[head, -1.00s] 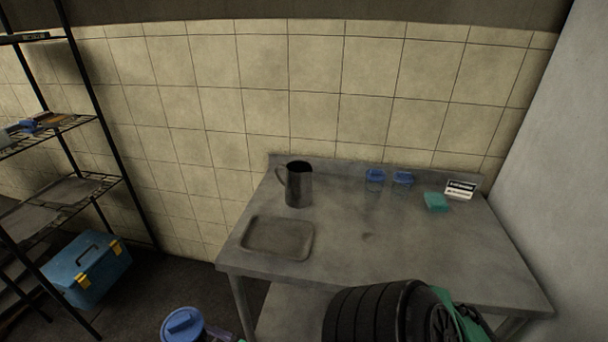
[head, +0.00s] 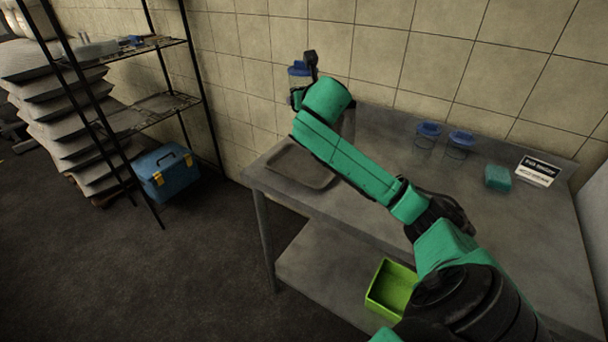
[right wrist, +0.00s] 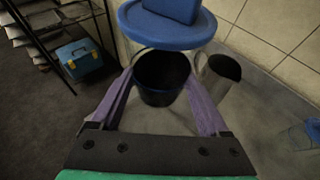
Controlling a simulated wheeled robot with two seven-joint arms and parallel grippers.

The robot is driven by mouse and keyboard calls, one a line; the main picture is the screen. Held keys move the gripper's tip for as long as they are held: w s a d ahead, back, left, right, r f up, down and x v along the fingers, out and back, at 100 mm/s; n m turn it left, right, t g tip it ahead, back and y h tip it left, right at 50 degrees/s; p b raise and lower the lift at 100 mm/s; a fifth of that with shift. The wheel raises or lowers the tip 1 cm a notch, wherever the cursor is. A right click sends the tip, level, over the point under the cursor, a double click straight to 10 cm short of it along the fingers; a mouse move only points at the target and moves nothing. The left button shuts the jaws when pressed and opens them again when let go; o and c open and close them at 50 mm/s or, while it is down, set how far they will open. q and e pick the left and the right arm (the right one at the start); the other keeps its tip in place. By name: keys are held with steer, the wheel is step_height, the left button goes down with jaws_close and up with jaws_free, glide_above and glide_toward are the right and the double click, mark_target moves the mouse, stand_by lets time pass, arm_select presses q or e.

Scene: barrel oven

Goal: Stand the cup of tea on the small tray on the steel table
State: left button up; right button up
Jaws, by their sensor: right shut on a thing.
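The cup of tea is a clear cup with a blue lid (head: 300,69) and dark contents. My right gripper (right wrist: 160,80) is shut on it; the purple fingers press its two sides in the right wrist view. The cup looks about upright, held in the air near the wall, above the table's far left part. The small tray (head: 302,182), grey and shallow, lies empty on the left end of the steel table (head: 390,215), partly behind my right arm. My left gripper is not in view.
A dark metal jug (right wrist: 218,78) stands close to the held cup, mostly hidden by my arm in the head view. A lime bin (head: 390,291) is on the lower shelf.

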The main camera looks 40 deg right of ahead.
mark_target(304, 170)
steer(key=shift+f, duration=0.25)
step_height(304, 170, down, 19)
steer(key=shift+f+b, duration=0.1)
steer(key=shift+b, duration=1)
steer(key=o, duration=1.4)
steer(key=v, duration=1.2)
steer(key=shift+r+p, duration=0.2)
steer(key=shift+p, duration=0.1)
